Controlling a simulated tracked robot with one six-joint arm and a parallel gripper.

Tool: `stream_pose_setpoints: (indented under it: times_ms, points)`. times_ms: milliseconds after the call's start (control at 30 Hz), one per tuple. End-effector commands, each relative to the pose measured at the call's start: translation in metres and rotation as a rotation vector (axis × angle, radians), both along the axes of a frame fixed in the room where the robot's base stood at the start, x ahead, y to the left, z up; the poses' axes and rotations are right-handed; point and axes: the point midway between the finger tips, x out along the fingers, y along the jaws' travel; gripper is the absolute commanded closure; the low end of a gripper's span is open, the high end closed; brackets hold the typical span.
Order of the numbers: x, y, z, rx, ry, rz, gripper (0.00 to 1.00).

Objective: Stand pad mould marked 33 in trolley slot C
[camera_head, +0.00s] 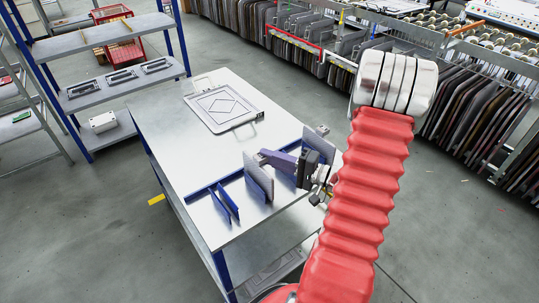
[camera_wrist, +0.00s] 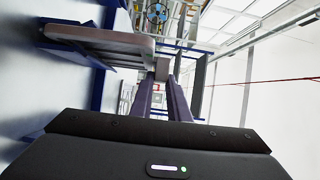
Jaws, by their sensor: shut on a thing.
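My gripper (camera_head: 262,157) has its purple fingers shut on a grey pad mould (camera_head: 259,178) at the front of the trolley. The mould is upright, its lower edge down among the blue slot dividers (camera_head: 228,202). I cannot tell whether it rests on the deck. In the wrist view the mould (camera_wrist: 105,42) lies to the left of the fingers (camera_wrist: 161,85), and a small block at its edge is between the fingertips. Slot letters and the mould's number are not readable. The trolley (camera_head: 165,130) has a pale top with blue edges.
A flat plate with a diamond outline and handles (camera_head: 222,107) lies on the trolley's far part. The trolley top between it and the dividers is clear. A shelf rack (camera_head: 100,35) stands at the left. Racks of upright plates (camera_head: 480,110) stand at the back right.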

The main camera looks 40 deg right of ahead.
Motion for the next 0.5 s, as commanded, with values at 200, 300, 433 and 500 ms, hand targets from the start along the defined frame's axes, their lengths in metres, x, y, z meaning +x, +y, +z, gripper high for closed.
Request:
stream_pose_setpoints:
  times_ms: [200, 300, 433, 500]
  points:
    - [0.0, 0.0, -0.009, 0.0, -0.001, 0.0, 1.0]
    - [0.0, 0.0, -0.012, 0.0, -0.001, -0.001, 1.0]
    - [0.0, 0.0, -0.014, 0.0, -0.001, -0.001, 1.0]
    - [0.0, 0.0, -0.014, 0.0, -0.001, -0.001, 1.0]
